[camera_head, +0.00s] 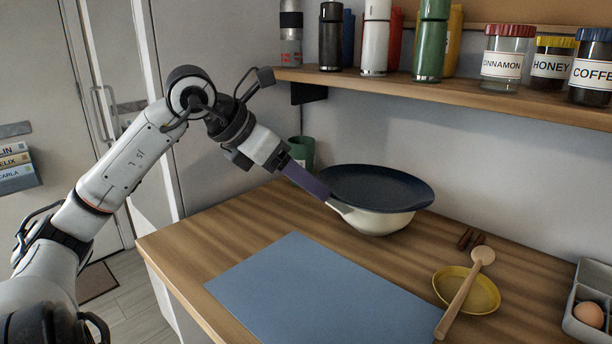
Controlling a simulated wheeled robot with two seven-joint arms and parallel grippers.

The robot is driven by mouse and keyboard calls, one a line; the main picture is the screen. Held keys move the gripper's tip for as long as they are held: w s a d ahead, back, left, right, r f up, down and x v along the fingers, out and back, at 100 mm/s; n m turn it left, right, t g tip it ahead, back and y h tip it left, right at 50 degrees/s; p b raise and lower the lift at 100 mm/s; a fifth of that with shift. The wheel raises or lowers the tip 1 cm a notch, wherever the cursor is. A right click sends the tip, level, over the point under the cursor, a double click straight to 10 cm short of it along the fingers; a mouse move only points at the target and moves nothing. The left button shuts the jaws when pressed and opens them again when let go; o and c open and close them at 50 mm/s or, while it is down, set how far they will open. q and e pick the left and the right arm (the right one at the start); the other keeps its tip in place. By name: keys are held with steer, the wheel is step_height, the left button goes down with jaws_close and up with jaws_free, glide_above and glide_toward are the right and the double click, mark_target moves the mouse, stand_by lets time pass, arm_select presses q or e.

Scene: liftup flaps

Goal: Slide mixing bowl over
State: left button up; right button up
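My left gripper (284,161) is up and to the left of the bowl. A flat purple bar (307,183) runs from the gripper down to that stub and seems to meet it. I cannot tell whether the bar is a handle or part of the gripper. The fingers' gap is hidden. My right gripper is not in view.
A blue mat (320,291) lies flat in front of the bowl. To the right are a yellow dish (483,297) with a wooden spoon (463,295) across it, brown sticks (470,240) and a grey egg tray (575,324). A green cup (302,152) stands behind the gripper. A shelf (450,93) with bottles and jars hangs above.

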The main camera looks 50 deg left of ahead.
mark_target(336, 206)
arm_select(q)
steer(key=p+x, duration=0.1)
steer(key=x, duration=0.7)
steer(key=shift+w+f, duration=0.1)
steer(key=shift+w, duration=0.1)
steer(key=shift+w+d+f+p, duration=0.1)
steer(key=shift+w+f+p, duration=0.35)
steer(key=shift+w+f, duration=0.2)
steer(key=shift+f, duration=0.15)
